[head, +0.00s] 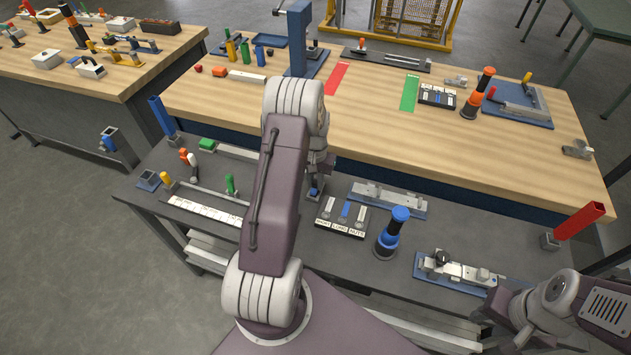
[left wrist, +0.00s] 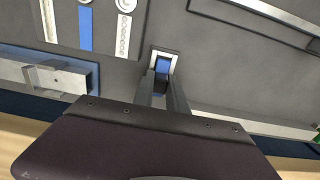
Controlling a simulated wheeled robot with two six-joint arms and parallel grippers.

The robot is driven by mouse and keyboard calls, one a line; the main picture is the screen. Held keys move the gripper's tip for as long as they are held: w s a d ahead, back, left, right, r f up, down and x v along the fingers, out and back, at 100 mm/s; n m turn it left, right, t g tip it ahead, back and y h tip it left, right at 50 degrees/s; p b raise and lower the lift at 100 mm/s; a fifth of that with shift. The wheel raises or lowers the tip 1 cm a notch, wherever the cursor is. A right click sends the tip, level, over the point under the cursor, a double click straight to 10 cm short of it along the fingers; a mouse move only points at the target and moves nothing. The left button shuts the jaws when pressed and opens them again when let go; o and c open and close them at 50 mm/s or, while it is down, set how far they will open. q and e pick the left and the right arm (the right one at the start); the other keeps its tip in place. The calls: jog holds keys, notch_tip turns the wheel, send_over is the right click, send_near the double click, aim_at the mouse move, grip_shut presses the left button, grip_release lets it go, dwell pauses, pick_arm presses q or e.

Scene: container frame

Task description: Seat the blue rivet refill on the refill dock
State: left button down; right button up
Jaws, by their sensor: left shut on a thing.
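My left gripper (head: 318,178) is low over the dark front bench, with its fingers mostly hidden by my arm in the head view. In the left wrist view its fingers (left wrist: 162,92) are shut on the blue rivet refill (left wrist: 163,66), which shows as blue inside a pale-rimmed grey square; how deep it sits there is unclear. A blue patch (head: 316,188) shows below the gripper in the head view. A grey square socket on a blue plate (head: 149,180) stands at the bench's left end; I cannot tell which socket is the refill dock. My right gripper (head: 497,303) is at the lower right, its fingers unclear.
A labelled tray (head: 340,217) and a blue-topped cylinder (head: 393,228) stand right of my left gripper. A blue plate with a grey fixture (head: 388,199) is behind them. The wooden table (head: 370,125) lies behind the bench.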

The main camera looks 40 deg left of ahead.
pick_arm(q)
jog(key=shift+f+b, duration=0.4)
jog(key=shift+f, duration=0.2)
dwell(0.5)
jog(key=c, duration=0.7)
grip_release()
notch_tip(320, 180, up, 7)
jog(key=p, duration=0.6)
jog(key=shift+r, duration=0.15)
